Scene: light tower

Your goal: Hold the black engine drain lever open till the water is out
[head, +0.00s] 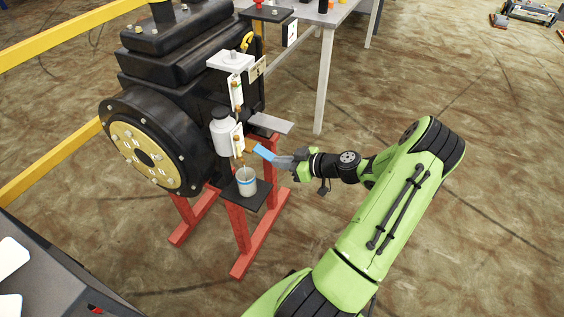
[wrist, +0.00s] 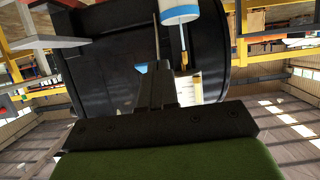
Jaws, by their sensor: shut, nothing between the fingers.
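The black engine (head: 185,60) sits on a red stand, with a round yellow plate on its front. A brass drain fitting (head: 239,160) hangs under a white label plate (head: 237,138) on its right side. I cannot clearly make out the black lever. A white cup with a blue band (head: 246,184) stands on a small black shelf below the fitting; its contents are unclear. My gripper (head: 262,152) is shut and empty, its blue tips just right of the fitting, apparently apart from it. In the wrist view, my gripper (wrist: 158,72) points toward the brass fitting (wrist: 183,60).
A white bottle (head: 222,132) hangs left of the fitting. A grey plate (head: 270,123) juts out above my gripper. A second valve with a label (head: 236,90) sits higher up. A grey table (head: 327,20) stands behind.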

